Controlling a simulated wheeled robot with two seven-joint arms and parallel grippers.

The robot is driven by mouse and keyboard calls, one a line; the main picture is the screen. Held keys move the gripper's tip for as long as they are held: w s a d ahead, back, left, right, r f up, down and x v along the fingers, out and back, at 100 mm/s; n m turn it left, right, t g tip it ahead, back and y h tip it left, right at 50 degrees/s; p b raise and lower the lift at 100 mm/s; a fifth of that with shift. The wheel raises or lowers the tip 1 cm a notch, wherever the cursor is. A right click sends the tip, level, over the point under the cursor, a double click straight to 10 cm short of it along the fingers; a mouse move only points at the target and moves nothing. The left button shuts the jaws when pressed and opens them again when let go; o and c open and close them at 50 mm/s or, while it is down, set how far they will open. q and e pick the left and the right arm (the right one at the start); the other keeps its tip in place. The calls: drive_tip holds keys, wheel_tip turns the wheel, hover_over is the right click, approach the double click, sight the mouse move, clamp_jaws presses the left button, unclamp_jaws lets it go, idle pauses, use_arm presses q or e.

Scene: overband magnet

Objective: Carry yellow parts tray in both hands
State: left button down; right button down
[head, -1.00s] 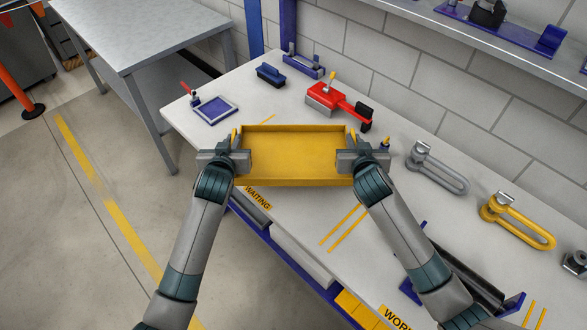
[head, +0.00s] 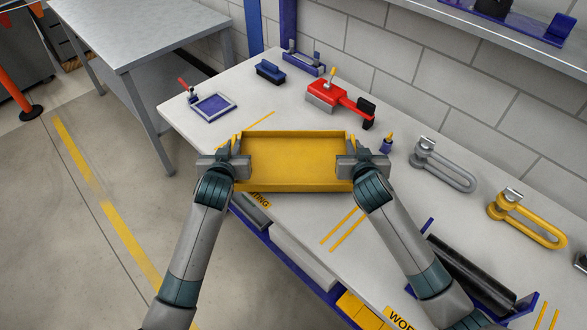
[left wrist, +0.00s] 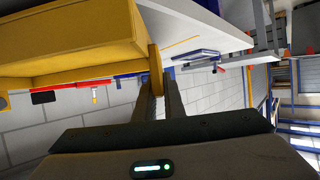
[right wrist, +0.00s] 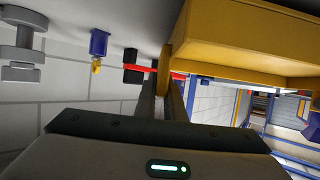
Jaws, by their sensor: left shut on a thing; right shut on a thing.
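The yellow parts tray (head: 295,163) is in the middle of the head view, open at the top and empty. My left gripper (head: 237,160) is shut on its left end, and my right gripper (head: 350,160) is shut on its right end. In the left wrist view, the fingers (left wrist: 157,88) close on a yellow tab of the tray (left wrist: 75,45). In the right wrist view, the fingers (right wrist: 165,88) close on a similar tab of the tray (right wrist: 240,40). The tray looks roughly level and appears to be above the bench; the exact gap is hard to judge.
The white bench (head: 300,225) runs beneath. On it are a blue frame (head: 213,107), a blue brush (head: 270,71), a red tool (head: 340,98), a grey shackle (head: 443,165) and a yellow shackle (head: 527,218). A grey table (head: 145,35) stands at the back left. Open floor lies left.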

use_arm(q)
drive_tip(key=shift+f+b, duration=0.6)
drive_tip(key=shift+f, duration=0.15)
use_arm(e)
drive_tip(key=shift+f, duration=0.75)
use_arm(q)
drive_tip(key=shift+s+a+f+b, duration=0.2)
drive_tip(key=shift+f+b, duration=0.1)
drive_tip(key=shift+b, duration=0.1)
use_arm(e)
drive_tip(key=shift+s+a+f, duration=0.15)
drive_tip(key=shift+s+f, duration=0.05)
drive_tip(key=shift+f, duration=0.05)
use_arm(q)
drive_tip(key=c, duration=2)
unclamp_jaws()
use_arm(e)
drive_tip(key=c, duration=2)
unclamp_jaws()
drive_tip(key=shift+s, duration=0.1)
use_arm(q)
drive_tip(key=shift+o, duration=0.8)
use_arm(e)
drive_tip(key=shift+o, duration=0.8)
drive_tip(key=shift+f, duration=0.15)
use_arm(q)
drive_tip(key=shift+s, duration=0.1)
drive_tip(key=v, duration=0.8)
drive_tip(key=shift+a+r, duration=0.15)
drive_tip(key=shift+a, duration=0.05)
